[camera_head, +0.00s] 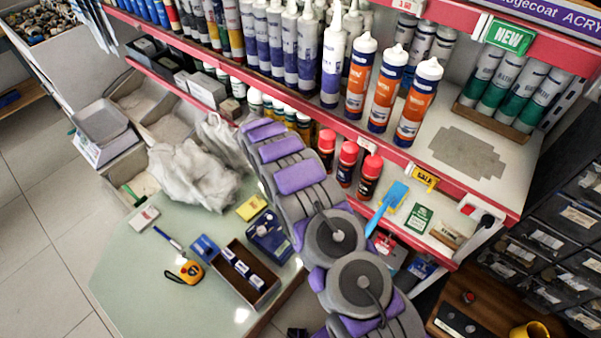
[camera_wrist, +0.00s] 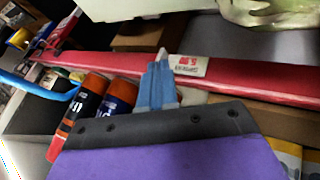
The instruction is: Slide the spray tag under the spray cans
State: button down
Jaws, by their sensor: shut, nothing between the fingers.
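Three red-capped spray cans (camera_head: 347,162) stand in a row on the lower shelf in the head view. A small white tag with red print (camera_head: 367,145) sits on the red rail above them. In the wrist view, a white tag with a red price (camera_wrist: 190,65) is on a red rail, just beyond my fingertips; I cannot tell whether it is the spray tag. My gripper (camera_wrist: 162,60) is shut and empty, its blue fingers together near this rail. Whether they touch it is unclear.
Orange-and-blue cartridges (camera_head: 384,95) stand on the shelf above. A yellow SALE tag (camera_head: 425,178) and a blue tool (camera_head: 388,205) are right of the cans. A crumpled pale bag (camera_head: 190,175) lies left of my arm. A glass counter (camera_head: 130,265) holds small goods.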

jog(key=s+d+b, duration=0.2)
jog(key=s+d, duration=0.5)
jog(key=d, duration=0.1)
jog(key=shift+d+b, duration=0.15)
jog(key=shift+b, duration=0.15)
dwell(0.5)
